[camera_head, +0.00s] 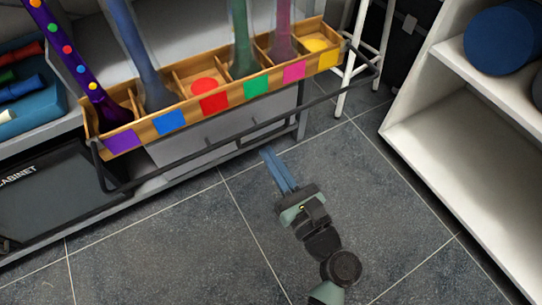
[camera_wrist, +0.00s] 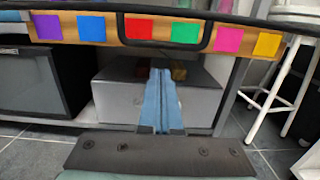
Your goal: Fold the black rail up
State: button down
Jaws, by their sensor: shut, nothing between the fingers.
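The black rail (camera_head: 195,161) runs in front of and below a long wooden tray in the head view, with bent arms at both ends. In the wrist view the rail (camera_wrist: 258,20) crosses the top of the picture, and a U-shaped black grip (camera_wrist: 165,49) hangs from it in front of the tray. The grip (camera_head: 265,136) also shows below the rail in the head view. My gripper (camera_head: 269,153) is shut and empty, its blue fingers together, pointing toward the cabinet near the grip. In the wrist view the fingertips (camera_wrist: 161,72) appear just below the grip; I cannot tell the exact gap.
The wooden tray (camera_head: 140,132) has coloured squares and holds several tall coloured tubes. A white stool (camera_head: 345,88) stands at its right end. White shelves (camera_head: 440,135) with a blue drum (camera_head: 500,42) are at right. A black cabinet (camera_head: 45,205) is at left. Grey tiled floor (camera_head: 170,240) is free.

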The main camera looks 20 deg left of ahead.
jog(key=shift+w+a+r, duration=0.15)
jog(key=shift+r, duration=0.75)
jog(key=shift+r, duration=0.15)
jog(key=p, duration=0.2)
jog(key=shift+r+p, duration=0.3)
jog(key=shift+p, duration=0.05)
